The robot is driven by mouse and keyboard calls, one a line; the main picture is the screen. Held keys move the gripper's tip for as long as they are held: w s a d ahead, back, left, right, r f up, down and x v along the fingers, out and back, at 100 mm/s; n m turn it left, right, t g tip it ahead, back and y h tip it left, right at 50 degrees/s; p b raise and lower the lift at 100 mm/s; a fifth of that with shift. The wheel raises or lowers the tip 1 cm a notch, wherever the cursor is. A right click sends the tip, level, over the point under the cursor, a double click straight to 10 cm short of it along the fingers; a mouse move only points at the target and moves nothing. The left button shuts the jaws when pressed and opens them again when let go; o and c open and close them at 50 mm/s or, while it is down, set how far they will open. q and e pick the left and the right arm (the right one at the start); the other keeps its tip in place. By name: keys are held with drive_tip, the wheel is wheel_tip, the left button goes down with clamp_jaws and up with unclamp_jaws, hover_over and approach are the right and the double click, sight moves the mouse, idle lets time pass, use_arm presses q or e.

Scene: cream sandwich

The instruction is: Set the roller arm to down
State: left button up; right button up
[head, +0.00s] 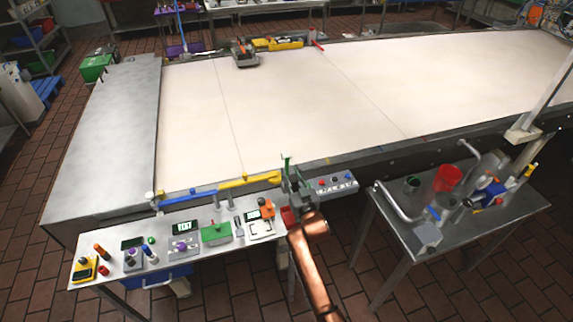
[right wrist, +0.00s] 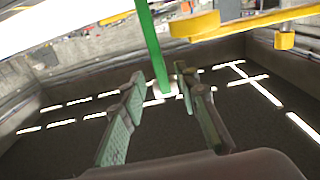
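A long yellow bar (head: 250,181) and a blue bar (head: 188,196) run end to end along the near edge of the pale belt. A thin green rod (head: 287,163) stands upright by the yellow bar's right end. I cannot tell for sure which of these is the roller arm. My right gripper (head: 294,184) is at that end. In the right wrist view the gripper (right wrist: 160,86) is open, fingers apart with nothing held. The green rod (right wrist: 152,45) shows between and beyond the fingertips; contact is unclear. The yellow bar (right wrist: 225,22) passes above right. My left gripper is not in view.
A bench with several small devices, including a green box (head: 216,233), stands in front of the belt. A grey control box with buttons (head: 337,184) is right of my gripper. A side table (head: 385,262) carries a red cup (head: 447,178). The belt's middle (head: 290,105) is clear.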

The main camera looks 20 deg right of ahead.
sight(287, 165)
drive_tip(key=w, duration=0.5)
drive_tip(key=shift+w, duration=0.4)
drive_tip(key=shift+c, duration=0.3)
clamp_jaws()
